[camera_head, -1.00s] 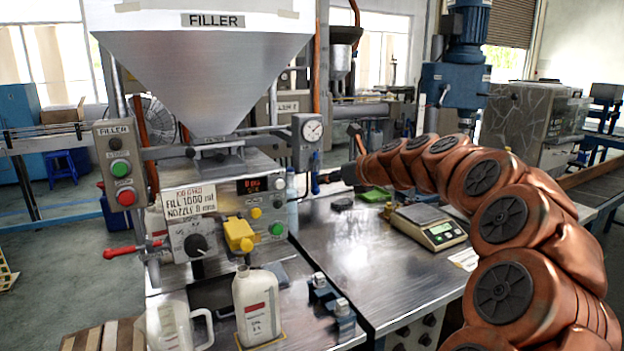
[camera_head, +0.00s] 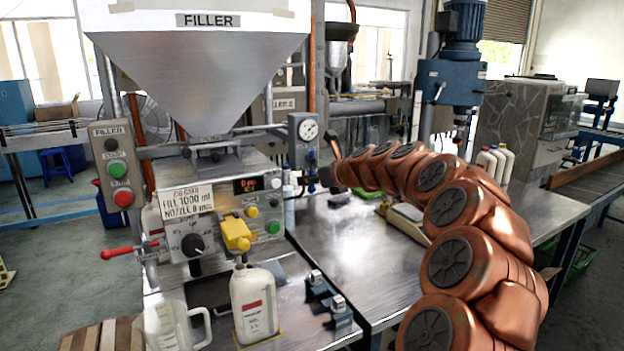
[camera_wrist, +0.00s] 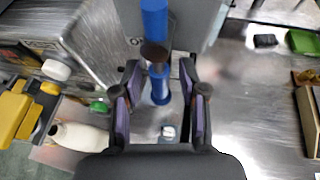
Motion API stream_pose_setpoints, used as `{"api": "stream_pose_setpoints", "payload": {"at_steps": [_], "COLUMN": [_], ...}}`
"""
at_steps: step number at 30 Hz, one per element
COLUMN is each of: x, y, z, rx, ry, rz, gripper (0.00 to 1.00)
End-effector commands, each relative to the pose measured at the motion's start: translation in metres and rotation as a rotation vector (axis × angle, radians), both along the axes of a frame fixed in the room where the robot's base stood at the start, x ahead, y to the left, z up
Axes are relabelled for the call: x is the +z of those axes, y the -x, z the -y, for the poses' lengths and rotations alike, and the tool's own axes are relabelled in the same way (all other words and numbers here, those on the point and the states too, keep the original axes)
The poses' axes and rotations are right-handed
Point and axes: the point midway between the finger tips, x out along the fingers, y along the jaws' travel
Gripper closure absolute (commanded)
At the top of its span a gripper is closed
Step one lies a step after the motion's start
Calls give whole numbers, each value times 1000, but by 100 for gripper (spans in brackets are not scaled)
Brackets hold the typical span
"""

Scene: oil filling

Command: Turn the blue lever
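The blue lever (camera_head: 312,157) hangs below the round gauge on the right side of the filler. In the wrist view the blue lever (camera_wrist: 160,88) runs down from the top centre, with a dark joint partway. Its lower part shows between the two fingers of my gripper (camera_wrist: 160,78), which are spread apart with a gap on each side. I cannot tell whether it lies fully within their depth. In the head view my gripper (camera_head: 325,177) is small and dark beside the lever, and its fingers are hard to make out.
The filler's yellow nozzle cover (camera_head: 236,234), a red-handled lever (camera_head: 120,250), a white bottle (camera_head: 254,305) and a clear jug (camera_head: 172,325) are at the left. The scale (camera_head: 408,222) is partly behind my arm.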

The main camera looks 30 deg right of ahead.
Motion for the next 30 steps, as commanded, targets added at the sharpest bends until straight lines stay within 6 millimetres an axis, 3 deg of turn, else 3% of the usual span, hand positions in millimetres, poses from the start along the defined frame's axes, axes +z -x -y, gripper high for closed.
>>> {"api": "stream_pose_setpoints", "payload": {"at_steps": [1, 12, 26, 30], "x": [0, 0, 0, 1], "y": [0, 0, 0, 4], "z": [0, 0, 1, 9], "rx": [0, -1, -1, -13], "ry": [0, 0, 0, 15], "rz": [0, 0, 0, -1], "gripper": [63, 100, 100, 100]}}
